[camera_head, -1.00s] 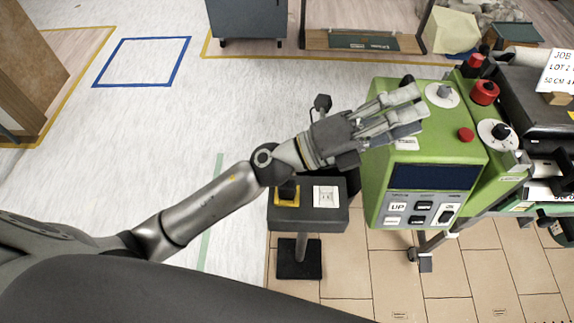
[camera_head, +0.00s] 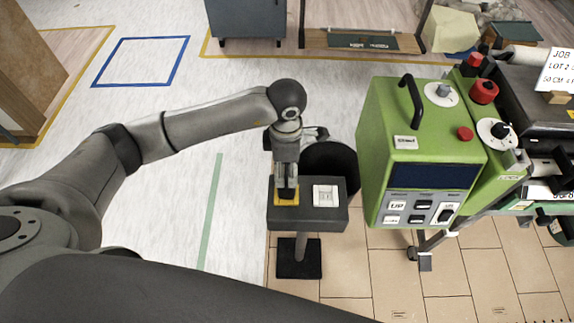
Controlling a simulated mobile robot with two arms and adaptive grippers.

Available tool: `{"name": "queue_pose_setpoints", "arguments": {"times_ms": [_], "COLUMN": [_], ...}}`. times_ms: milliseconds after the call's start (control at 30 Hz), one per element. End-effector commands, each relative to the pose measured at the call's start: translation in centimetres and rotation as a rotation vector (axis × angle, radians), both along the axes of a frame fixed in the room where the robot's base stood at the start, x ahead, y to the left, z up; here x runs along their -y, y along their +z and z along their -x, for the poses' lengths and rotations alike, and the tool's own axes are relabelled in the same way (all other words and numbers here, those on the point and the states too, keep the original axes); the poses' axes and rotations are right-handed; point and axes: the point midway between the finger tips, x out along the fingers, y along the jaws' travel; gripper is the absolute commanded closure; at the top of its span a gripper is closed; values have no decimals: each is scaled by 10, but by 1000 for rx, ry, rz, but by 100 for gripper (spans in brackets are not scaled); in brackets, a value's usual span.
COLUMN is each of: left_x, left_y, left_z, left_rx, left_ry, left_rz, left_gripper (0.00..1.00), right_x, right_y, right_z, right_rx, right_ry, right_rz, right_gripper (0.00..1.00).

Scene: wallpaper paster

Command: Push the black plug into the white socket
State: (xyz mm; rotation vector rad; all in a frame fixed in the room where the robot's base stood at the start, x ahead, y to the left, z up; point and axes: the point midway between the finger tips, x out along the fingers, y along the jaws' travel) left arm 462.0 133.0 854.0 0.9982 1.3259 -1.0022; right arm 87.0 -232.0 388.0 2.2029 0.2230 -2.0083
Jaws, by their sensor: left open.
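The black plug (camera_head: 288,193) stands in a yellow holder (camera_head: 282,202) on the left side of a small dark stand (camera_head: 309,217). The white socket (camera_head: 326,196) lies on the same stand, just right of the plug, with nothing in it. My left gripper (camera_head: 286,183) points down over the plug, its fingers open and close to the plug's top. I cannot tell whether the fingers touch it. The gripper partly hides the plug. My right gripper is not in view.
A green control machine (camera_head: 420,130) with a black handle stands close right of the stand. A round black object (camera_head: 333,165) sits right behind the stand. Pale floor (camera_head: 165,215) to the left is clear.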

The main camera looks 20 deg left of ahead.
Motion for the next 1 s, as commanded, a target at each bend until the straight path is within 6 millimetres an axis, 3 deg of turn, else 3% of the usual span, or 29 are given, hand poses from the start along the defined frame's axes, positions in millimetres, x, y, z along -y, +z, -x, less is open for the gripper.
{"name": "queue_pose_setpoints", "arguments": {"times_ms": [167, 600, 800, 1000], "left_x": [-2, 0, -1, 0], "left_y": [-17, -90, -105, -107], "left_z": [1, 1, 0, 0], "left_rx": [-6, -4, -1, -1], "left_ry": [2, 1, 0, -1], "left_rz": [-9, -4, -4, -4], "left_gripper": [43, 43, 43, 43], "right_x": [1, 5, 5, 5], "right_y": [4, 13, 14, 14], "right_z": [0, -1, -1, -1], "right_rx": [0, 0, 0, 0], "right_ry": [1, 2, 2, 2], "right_rz": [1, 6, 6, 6], "right_gripper": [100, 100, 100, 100]}}
